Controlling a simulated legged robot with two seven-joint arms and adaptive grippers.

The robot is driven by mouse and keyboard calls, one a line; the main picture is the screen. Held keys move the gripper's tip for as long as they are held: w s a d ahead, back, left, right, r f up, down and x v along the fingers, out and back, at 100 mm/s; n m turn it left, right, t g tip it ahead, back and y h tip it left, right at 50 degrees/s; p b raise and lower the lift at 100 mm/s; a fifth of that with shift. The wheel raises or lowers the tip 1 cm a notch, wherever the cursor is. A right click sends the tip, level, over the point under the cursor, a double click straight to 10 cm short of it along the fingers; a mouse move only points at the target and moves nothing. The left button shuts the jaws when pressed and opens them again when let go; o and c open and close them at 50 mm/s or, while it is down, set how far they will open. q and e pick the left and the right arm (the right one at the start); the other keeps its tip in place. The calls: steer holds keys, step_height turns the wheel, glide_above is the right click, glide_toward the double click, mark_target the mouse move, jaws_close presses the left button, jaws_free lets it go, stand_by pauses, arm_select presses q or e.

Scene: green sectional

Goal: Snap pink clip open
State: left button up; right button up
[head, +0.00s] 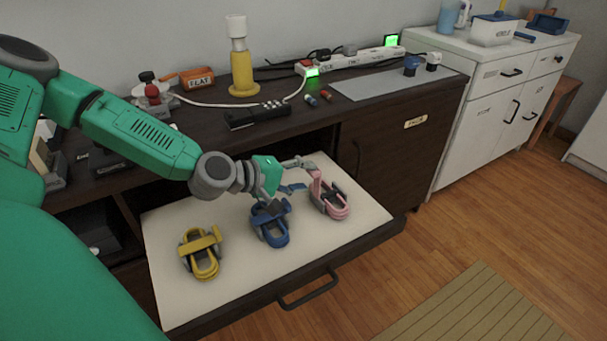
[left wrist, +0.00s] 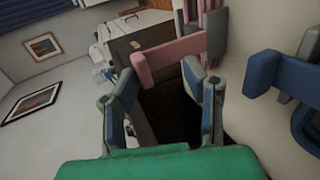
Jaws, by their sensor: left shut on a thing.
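The pink clip (head: 332,205) lies at the right of a row of three clips in the pale-lined open drawer (head: 218,291). Its pink lever stands up from its grey base toward my left gripper (head: 301,175). In the left wrist view the pink lever (left wrist: 168,57) crosses between the fingertips of my left gripper (left wrist: 172,82). The gripper is shut on this lever, fingers spread by it. Part of the clip is cut off at the top there. My right gripper is not in view.
A blue clip (head: 275,232) lies close left of the pink one, under my left wrist; a yellow clip (head: 203,263) lies farther left. The drawer's front has a black handle (head: 309,289). A power strip (head: 347,61) and a yellow cylinder (head: 242,71) stand on the dark top behind.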

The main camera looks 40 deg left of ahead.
arm_select(q)
steer(key=shift+s, duration=0.1)
stand_by(0.3)
step_height(320, 180, up, 10)
stand_by(0.7)
stand_by(0.5)
